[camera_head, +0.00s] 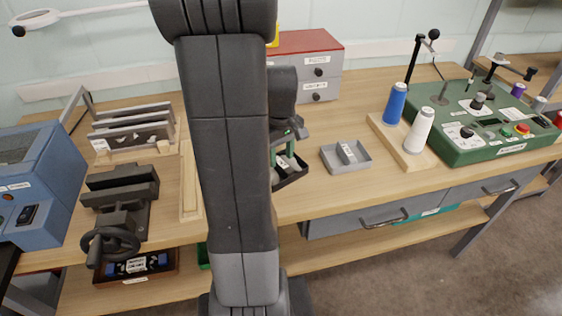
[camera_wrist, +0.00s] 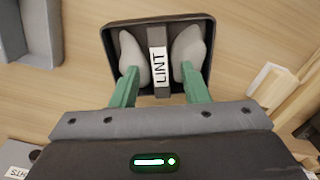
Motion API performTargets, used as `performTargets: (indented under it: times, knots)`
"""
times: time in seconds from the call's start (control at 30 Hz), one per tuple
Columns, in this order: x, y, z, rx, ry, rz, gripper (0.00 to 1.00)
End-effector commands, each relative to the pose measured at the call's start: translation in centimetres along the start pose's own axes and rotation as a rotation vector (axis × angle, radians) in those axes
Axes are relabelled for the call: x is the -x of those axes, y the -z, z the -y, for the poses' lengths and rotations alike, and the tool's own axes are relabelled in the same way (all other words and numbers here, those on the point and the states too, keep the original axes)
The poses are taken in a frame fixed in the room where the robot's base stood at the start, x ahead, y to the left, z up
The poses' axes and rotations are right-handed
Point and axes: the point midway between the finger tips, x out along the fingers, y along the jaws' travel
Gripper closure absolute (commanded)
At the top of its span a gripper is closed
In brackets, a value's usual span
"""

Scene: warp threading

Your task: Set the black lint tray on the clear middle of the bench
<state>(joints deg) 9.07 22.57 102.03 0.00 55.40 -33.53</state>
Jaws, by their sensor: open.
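The black lint tray (camera_wrist: 108,42) lies on the wooden bench in the wrist view. A raised dark middle bar (camera_wrist: 160,92) crosses it and carries a white LINT label. Pale grey clumps lie on both sides of the bar. My gripper (camera_wrist: 158,72) is open, its green fingers reaching over the tray's near edge on either side of the bar, with gaps to it. In the head view the tray (camera_head: 293,178) shows beside my arm, below my gripper, partly hidden by the arm.
A grey divided tray (camera_head: 347,164) sits close by on the right. Further right are a wooden spool board (camera_head: 404,148) with blue and white cones, and a green control box (camera_head: 480,130). A vise (camera_head: 120,200) and wooden strip (camera_head: 190,185) stand left. A red-topped drawer box (camera_head: 310,65) stands behind.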

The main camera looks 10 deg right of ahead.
Motion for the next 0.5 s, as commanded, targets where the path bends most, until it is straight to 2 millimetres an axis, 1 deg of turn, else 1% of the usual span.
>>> performTargets:
  times: [0.03,0.2,0.33,0.5]
  knots:
    - [1.4,0.1,-0.1,0.0,-0.004,-0.005,0.59]
    - [5.0,0.1,-0.1,0.0,-0.003,-0.005,0.59]
    - [7.0,0.1,0.0,0.0,-0.002,-0.003,0.59]
    - [8.3,0.0,0.0,0.0,-0.001,-0.001,0.59]
